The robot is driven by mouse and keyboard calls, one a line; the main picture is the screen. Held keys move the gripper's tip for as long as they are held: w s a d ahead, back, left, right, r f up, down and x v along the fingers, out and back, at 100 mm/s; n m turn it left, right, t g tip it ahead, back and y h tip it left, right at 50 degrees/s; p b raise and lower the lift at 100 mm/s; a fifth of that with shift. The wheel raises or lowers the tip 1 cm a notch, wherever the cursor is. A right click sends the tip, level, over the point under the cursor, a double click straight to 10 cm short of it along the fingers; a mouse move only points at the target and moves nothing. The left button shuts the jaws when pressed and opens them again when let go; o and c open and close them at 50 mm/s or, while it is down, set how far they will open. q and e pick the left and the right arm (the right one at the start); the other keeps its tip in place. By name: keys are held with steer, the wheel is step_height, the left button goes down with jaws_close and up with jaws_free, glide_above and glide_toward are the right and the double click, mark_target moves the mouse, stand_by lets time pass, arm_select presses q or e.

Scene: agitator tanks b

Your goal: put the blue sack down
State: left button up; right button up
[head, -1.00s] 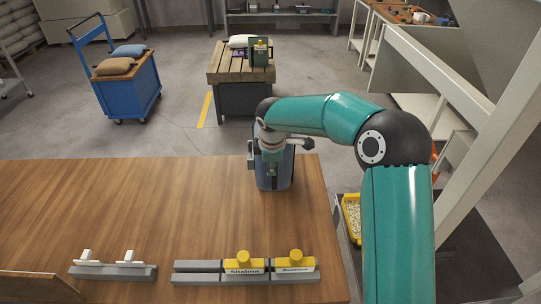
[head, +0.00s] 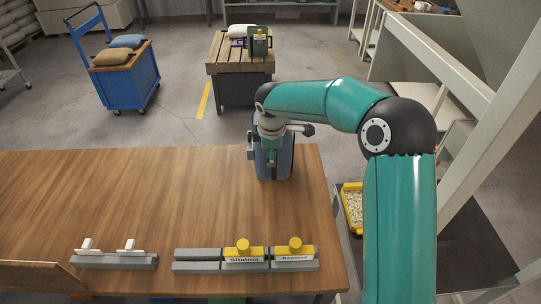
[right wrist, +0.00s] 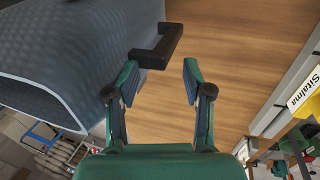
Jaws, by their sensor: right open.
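A blue-grey sack (head: 284,167) with a black handle stands on the wooden table (head: 130,200) near its far right corner. It fills the upper left of the right wrist view (right wrist: 80,50), with the black handle (right wrist: 160,54) on its side. My right gripper (right wrist: 160,70) is open, with nothing between its fingers; the handle lies just ahead of the fingertips. In the head view the right gripper (head: 271,160) partly covers the sack. Another blue sack (head: 126,41) lies on the blue trolley. My left gripper is out of view.
A grey rack (head: 200,267) with yellow-knobbed labelled blocks (head: 243,254) and a grey holder (head: 115,262) with white pieces stand at the table's near side. The table's middle is clear. A yellow tray (head: 353,208) and white framework (head: 480,165) are right of the table.

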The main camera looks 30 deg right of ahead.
steer(key=b+v, duration=0.1)
steer(key=v, duration=0.9)
steer(key=shift+r, duration=0.25)
steer(key=shift+s+a, duration=0.1)
steer(key=shift+s, duration=0.05)
